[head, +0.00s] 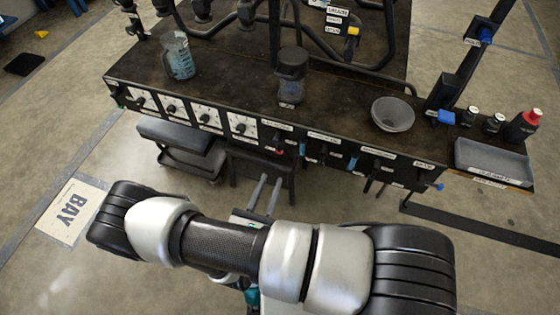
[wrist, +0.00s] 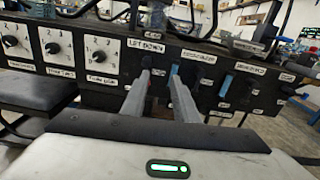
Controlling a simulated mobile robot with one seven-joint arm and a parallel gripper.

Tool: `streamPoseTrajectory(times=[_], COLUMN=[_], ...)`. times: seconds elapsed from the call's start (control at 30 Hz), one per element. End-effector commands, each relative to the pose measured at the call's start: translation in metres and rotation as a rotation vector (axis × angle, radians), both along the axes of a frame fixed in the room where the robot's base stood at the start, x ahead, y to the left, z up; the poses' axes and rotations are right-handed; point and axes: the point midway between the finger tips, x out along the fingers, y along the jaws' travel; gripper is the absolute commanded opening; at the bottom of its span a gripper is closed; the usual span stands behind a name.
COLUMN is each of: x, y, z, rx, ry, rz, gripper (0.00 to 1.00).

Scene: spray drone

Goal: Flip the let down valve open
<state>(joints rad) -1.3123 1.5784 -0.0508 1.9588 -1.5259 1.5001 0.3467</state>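The let down valve sits under the "LET DOWN" label (wrist: 145,45) on the black front panel in the wrist view. Its handle is mostly hidden behind my left fingertip. In the head view a small red part (head: 279,151) shows on the panel, apparently at this valve. My gripper (wrist: 160,76) points at the panel with its two grey fingers apart and nothing visible between them. It also shows in the head view (head: 269,181), below and in front of the panel. I cannot tell whether a finger touches the valve.
Several white dials (head: 206,117) line the panel's left. A jug (head: 179,56), a dark container (head: 291,76) and a grey bowl (head: 393,113) stand on top.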

Motion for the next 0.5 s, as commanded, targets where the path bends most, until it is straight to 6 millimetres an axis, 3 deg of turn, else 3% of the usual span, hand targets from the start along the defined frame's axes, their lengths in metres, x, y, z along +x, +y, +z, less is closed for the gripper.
streamPoseTrajectory(times=[0.03, 0.17, 0.33, 0.5], x=[-0.006, -0.013, -0.007, 0.02], y=[0.001, 0.004, 0.004, -0.001], z=[-0.023, -0.047, -0.052, -0.052], rx=[-0.037, -0.081, -0.09, -0.089], ry=[0.008, 0.02, 0.023, 0.023], rz=[0.064, 0.157, 0.181, 0.175], gripper=[0.27, 0.27, 0.27, 0.27])
